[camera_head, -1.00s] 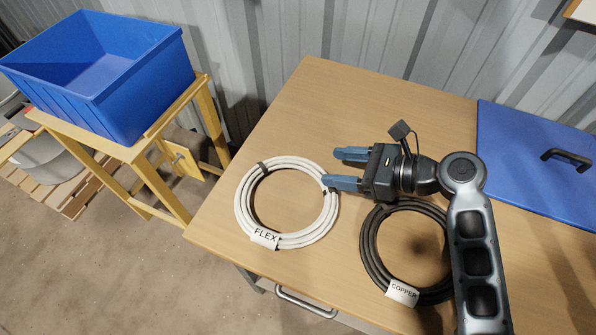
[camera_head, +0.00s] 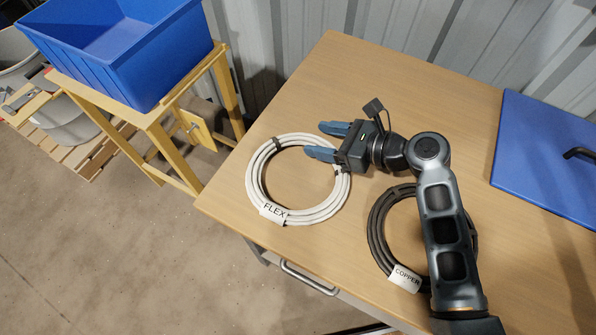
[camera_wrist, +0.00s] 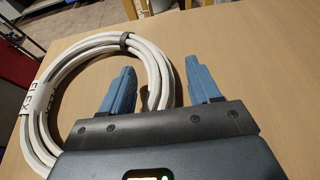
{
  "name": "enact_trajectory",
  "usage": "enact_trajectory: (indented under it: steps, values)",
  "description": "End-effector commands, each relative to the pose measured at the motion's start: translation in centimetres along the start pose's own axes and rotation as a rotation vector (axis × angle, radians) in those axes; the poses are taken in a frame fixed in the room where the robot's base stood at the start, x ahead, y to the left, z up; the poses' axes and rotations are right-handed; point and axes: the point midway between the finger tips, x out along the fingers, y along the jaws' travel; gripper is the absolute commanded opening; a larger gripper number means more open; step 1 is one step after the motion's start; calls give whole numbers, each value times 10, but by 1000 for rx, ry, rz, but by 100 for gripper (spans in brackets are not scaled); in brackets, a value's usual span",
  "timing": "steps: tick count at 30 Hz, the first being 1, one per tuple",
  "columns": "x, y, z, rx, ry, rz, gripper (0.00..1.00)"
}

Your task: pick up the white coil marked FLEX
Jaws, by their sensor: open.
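The white coil marked FLEX (camera_head: 268,208) lies flat on the table near its left edge, with a dark tie at its upper side and its label at the front. My gripper (camera_head: 319,140) is open and above the coil's upper right side, its fingers pointing left. In the wrist view, the coil (camera_wrist: 62,65) runs between the fingers of my gripper (camera_wrist: 163,88), near the left finger, and nothing is held. The gap in height between fingers and coil is hard to tell.
A black coil marked COPPER (camera_head: 376,235) lies to the right, partly under my arm. A blue crate (camera_head: 150,75) stands on a yellow stand (camera_head: 160,140) at the left. A blue panel with a black handle (camera_head: 540,150) lies at the right. The table (camera_head: 340,80) is clear behind my gripper.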

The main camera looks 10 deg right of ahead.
Motion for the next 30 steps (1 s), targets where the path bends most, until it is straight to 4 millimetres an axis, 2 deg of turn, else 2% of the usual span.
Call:
enact_trajectory:
  steps: [3, 22, 30]
  values:
    - [0, 0, 0, 0, 0, 0, 62]
    - [-1, -1, -1, 0, 1, -2, 1]
    - [-1, -1, 0, -1, 0, -3, 0]
